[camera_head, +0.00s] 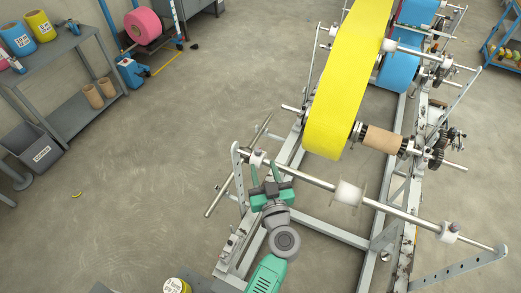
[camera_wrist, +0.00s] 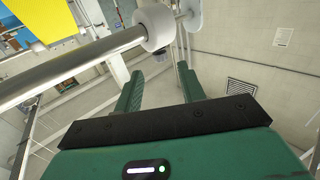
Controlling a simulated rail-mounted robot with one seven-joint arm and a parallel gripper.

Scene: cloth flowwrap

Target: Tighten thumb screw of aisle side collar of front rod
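The front rod (camera_head: 310,179) is a bare metal bar crossing the near end of the frame. A small white collar (camera_head: 257,158) sits near its left end, and a larger white piece (camera_head: 349,192) sits mid-rod. My gripper (camera_head: 269,168) is just below the rod beside the left collar, its green fingers spread. In the wrist view a white collar (camera_wrist: 153,26) sits on the rod (camera_wrist: 70,67), with a small dark stub under it, possibly the thumb screw. My gripper (camera_wrist: 160,72) is open below the collar, with nothing visibly held between the fingers.
A yellow web (camera_head: 340,90) hangs over the frame behind the rod, near a brown core (camera_head: 381,138). Another white collar (camera_head: 449,232) is toward the rod's right end. A slotted bracket (camera_head: 238,170) supports the left end. The floor to the left is mostly clear.

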